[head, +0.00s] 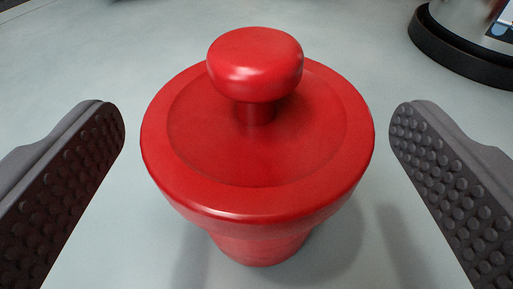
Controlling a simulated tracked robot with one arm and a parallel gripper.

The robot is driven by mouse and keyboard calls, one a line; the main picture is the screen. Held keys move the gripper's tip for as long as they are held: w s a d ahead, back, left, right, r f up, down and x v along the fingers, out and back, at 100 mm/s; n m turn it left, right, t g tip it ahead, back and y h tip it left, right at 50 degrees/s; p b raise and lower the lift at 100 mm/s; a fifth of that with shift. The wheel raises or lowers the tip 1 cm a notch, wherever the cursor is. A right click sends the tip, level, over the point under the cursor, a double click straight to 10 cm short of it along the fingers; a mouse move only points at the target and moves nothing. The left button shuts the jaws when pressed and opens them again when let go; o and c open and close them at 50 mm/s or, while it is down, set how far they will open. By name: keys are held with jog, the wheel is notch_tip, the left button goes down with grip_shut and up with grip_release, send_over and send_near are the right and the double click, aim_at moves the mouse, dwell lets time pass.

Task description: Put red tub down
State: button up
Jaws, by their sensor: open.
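The red tub (258,205) stands upright on a pale grey-blue surface, in the middle of the head view. It has a wide round lid with a mushroom-shaped knob on top. My gripper (257,130) is open, with one dark studded finger on each side of the tub. Clear gaps show between both fingers and the tub, so neither finger touches it. The tub's lower part is partly hidden under its wide lid.
A shiny metallic object with a black round base (455,50) stands at the top right, cut off by the frame. A dark thing is just visible at the top left edge. The pale surface (70,60) around the tub is otherwise clear.

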jog(key=v, duration=0.9)
jog(key=shift+s+b, duration=0.35)
jog(key=shift+s, duration=0.05)
jog(key=shift+r, duration=0.1)
